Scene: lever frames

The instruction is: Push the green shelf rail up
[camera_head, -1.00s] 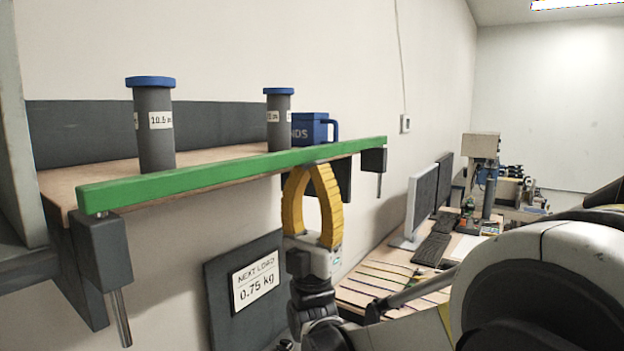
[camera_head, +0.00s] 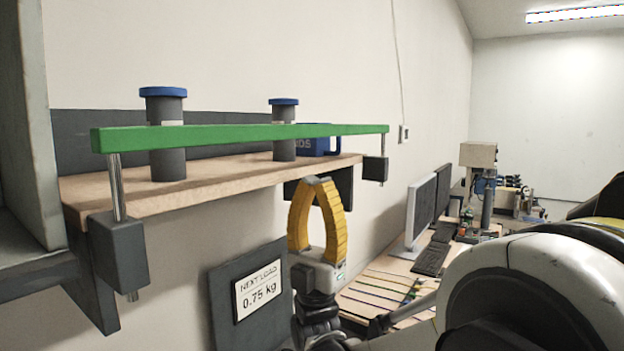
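The green shelf rail (camera_head: 240,135) runs along the front of the wooden shelf (camera_head: 215,182). It stands raised above the shelf's front edge, on a metal rod at the left that comes out of a grey block (camera_head: 120,253). A second grey block (camera_head: 375,169) is under its right end. My gripper (camera_head: 317,182) has yellow fingers that point up, with their tips close together. It is below the rail, near the right part of the shelf, and a gap shows between tips and rail. I see nothing held between the fingers.
Two grey cylinders with blue caps, one at the left (camera_head: 167,152) and one at the right (camera_head: 284,148), and a blue bin (camera_head: 322,147) stand on the shelf behind the rail. A sign panel (camera_head: 250,293) leans below. A desk with monitors (camera_head: 421,212) is at the right.

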